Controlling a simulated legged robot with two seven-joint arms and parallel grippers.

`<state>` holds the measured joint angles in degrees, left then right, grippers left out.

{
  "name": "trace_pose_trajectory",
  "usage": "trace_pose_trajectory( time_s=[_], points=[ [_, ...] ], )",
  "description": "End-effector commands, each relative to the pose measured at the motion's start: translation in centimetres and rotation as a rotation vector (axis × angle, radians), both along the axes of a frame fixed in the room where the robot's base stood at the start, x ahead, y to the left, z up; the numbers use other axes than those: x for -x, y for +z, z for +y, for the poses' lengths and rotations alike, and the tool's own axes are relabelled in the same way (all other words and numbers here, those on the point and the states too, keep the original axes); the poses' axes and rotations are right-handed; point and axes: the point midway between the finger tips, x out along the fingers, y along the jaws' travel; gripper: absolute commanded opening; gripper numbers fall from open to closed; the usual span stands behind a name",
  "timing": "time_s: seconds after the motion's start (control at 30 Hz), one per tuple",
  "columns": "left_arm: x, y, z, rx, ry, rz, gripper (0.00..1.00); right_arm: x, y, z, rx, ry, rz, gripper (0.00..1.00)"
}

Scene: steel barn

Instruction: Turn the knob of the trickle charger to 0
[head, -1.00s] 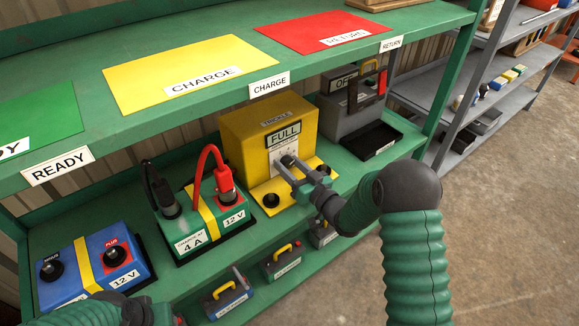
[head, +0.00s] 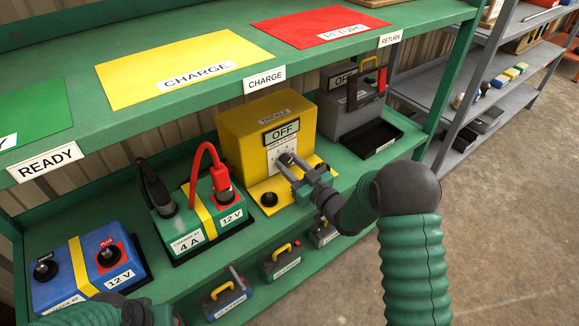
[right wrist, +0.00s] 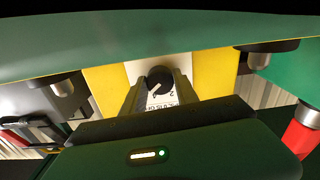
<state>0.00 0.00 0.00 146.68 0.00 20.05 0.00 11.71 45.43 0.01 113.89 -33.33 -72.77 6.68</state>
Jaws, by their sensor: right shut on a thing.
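The trickle charger (head: 240,137) is a yellow box on the middle shelf, labelled TRICKLE, and its display (head: 282,133) reads OFF. My right gripper (head: 290,168) reaches its front panel and is shut on the knob. In the right wrist view the black round knob (right wrist: 159,79) sits between the two fingers, with a pale pointer line on it and a white dial plate behind. The dial's numbers are mostly hidden. Of my left arm only a green part shows at the bottom left of the head view; its gripper's jaws cannot be made out.
A green 12 V battery (head: 190,232) with black and red clamps stands left of the charger, and a blue battery (head: 82,270) farther left. A grey charger (head: 340,118) reading OFF stands to the right. The upper shelf (head: 200,110) overhangs the charger.

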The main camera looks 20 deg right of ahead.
Motion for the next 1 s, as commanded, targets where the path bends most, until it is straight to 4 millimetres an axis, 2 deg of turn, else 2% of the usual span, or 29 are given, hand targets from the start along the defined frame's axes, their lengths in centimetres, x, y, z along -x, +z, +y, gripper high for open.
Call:
trace_pose_trajectory(
  time_s=[0.03,1.0],
  points=[
    [0.0,-0.5,0.0,0.0,0.0,0.0,0.36,0.2,-0.8,0.0,0.039,0.0,0.0,0.0],
    [0.0,-6.6,0.0,0.0,0.0,0.0,0.36,0.2,-1.2,0.0,0.907,0.006,-0.314,0.0]
  ],
)
